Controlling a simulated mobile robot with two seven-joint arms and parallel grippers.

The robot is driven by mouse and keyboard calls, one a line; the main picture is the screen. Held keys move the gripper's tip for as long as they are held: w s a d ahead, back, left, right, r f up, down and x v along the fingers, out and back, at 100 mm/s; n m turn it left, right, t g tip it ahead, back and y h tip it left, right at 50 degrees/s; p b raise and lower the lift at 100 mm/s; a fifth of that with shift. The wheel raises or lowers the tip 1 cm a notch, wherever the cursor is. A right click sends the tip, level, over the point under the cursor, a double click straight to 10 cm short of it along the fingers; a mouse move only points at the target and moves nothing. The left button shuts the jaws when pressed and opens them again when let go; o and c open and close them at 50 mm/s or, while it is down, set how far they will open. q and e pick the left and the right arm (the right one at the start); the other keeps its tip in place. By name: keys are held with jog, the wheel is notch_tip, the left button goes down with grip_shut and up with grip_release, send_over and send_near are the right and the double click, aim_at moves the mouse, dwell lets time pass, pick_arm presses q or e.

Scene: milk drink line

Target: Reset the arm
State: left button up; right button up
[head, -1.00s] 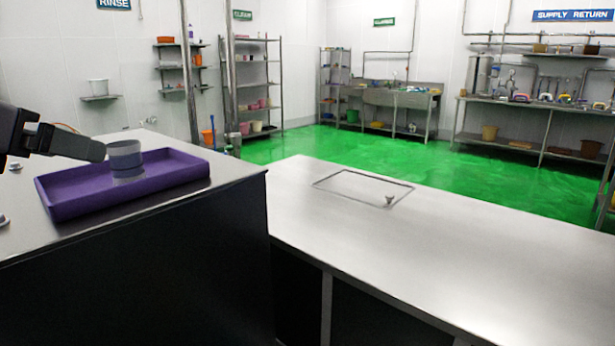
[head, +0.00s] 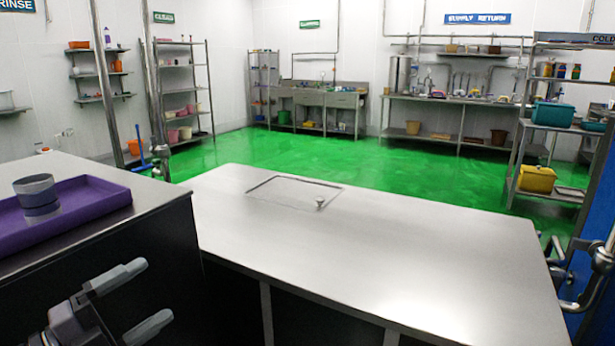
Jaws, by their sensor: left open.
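My left gripper (head: 137,300) is in the lower left of the head view, low in front of the dark side of the left counter. Its two grey fingers are spread apart with nothing between them. A grey cup with a blue-grey band (head: 37,195) stands upright in the purple tray (head: 98,201) on that counter, above and left of the gripper and apart from it. The tray's left part is cut off by the picture edge. My right gripper is not in view.
The left counter's steel top (head: 75,168) holds the tray. A steel counter (head: 370,255) with a framed rectangle and small knob (head: 320,203) is otherwise bare. A shelf rack with a yellow bin (head: 537,179) stands at right. Green floor (head: 400,165) is open behind.

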pick_arm(q)
jog(key=s+f+n+t+y+p, duration=0.1)
jog(key=s+f+n+y, duration=0.1)
jog(key=f+n+y, duration=0.4)
jog(key=s+f+n+y+p, duration=0.1)
jog(key=s+f+n+y, duration=0.15)
jog(key=f+n, duration=0.65)
jog(key=s+d+f+n+g+y, duration=0.1)
jog(key=s+d+f+n+g, duration=0.1)
jog(key=s+f, duration=0.4)
jog(key=s+d+f+n+g+y+p, duration=0.1)
jog(key=s+d+f+n+g, duration=0.1)
jog(key=s+f, duration=0.4)
notch_tip(320, 180, down, 2)
jog(key=n+g, duration=0.1)
jog(key=n, duration=0.1)
jog(key=shift+s+d+f+n, duration=0.25)
jog(key=shift+s+n, duration=0.1)
jog(key=shift+n, duration=0.05)
